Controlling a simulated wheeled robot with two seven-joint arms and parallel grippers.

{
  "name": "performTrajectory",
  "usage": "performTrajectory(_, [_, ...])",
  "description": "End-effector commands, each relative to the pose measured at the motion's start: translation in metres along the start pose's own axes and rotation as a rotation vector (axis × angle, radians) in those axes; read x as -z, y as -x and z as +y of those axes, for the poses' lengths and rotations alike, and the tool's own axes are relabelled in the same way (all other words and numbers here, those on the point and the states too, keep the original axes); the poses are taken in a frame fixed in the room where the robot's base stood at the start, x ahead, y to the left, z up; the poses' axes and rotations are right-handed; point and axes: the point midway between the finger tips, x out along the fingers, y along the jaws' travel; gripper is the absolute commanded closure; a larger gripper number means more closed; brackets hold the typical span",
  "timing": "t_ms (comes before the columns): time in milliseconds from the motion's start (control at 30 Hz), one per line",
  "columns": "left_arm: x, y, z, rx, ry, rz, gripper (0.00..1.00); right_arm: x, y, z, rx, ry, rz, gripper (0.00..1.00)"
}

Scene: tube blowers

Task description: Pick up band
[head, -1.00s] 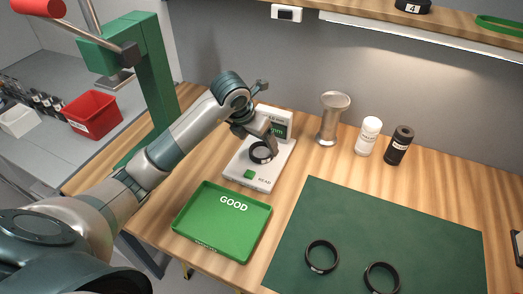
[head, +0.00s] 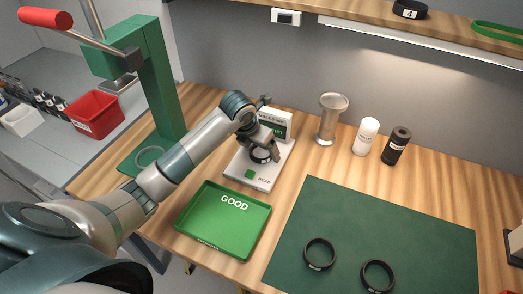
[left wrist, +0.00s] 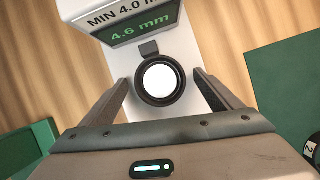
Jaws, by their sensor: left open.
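A black band (head: 260,160) lies on the white gauge (head: 266,184). In the left wrist view the band (left wrist: 160,101) is around a bright white disc, and the gauge display (left wrist: 140,24) reads 4.6 mm in green. My left gripper (head: 264,148) is at the gauge, over the band. In the left wrist view its fingers (left wrist: 161,82) are open, one on each side of the band, with gaps to it. Two more black bands lie on the dark green mat (head: 400,225), one to the left (head: 319,266) and one to the right (head: 378,276). My right gripper is not in view.
A green tray marked GOOD (head: 222,228) is in front of the gauge. A metal cup (head: 329,122), white bottle (head: 366,137) and dark bottle (head: 396,147) stand behind the mat. A green press (head: 160,85) and red bin (head: 94,115) are left.

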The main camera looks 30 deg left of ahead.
Motion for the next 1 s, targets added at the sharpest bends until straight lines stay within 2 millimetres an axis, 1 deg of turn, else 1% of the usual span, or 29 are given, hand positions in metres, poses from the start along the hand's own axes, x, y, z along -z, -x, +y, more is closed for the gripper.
performTrajectory(367, [0.0003,-0.0001,0.0001,0.0,0.0,0.001,0.15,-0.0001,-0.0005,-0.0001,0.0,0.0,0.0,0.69])
performTrajectory(400, [0.0002,-0.0001,0.0001,0.0,0.0,0.0,0.2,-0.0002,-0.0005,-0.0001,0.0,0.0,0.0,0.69])
performTrajectory(433, [0.0002,-0.0001,0.0001,0.0,0.0,0.001,0.27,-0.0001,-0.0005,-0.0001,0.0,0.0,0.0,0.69])
performTrajectory(467, [0.0003,0.0,0.0001,0.0,0.0,0.001,0.35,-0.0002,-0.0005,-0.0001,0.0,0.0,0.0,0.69])
performTrajectory(500, [0.0003,0.0,0.0001,0.0,0.0,0.001,0.44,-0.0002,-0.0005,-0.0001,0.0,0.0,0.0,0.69])
performTrajectory(567, [0.0003,0.0,0.0001,0.0,0.0,0.001,0.58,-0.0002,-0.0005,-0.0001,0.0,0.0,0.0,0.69])
performTrajectory(633, [0.0001,0.0001,0.0001,0.0,0.0,0.0,0.6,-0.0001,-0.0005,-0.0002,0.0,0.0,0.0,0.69])
performTrajectory(667, [0.0001,0.0001,0.0001,0.0,0.0,0.0,0.63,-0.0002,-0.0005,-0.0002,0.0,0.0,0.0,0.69])
performTrajectory(1000, [-0.0016,0.0035,0.0004,-0.001,0.0,0.0,0.63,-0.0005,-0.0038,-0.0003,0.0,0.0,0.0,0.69])
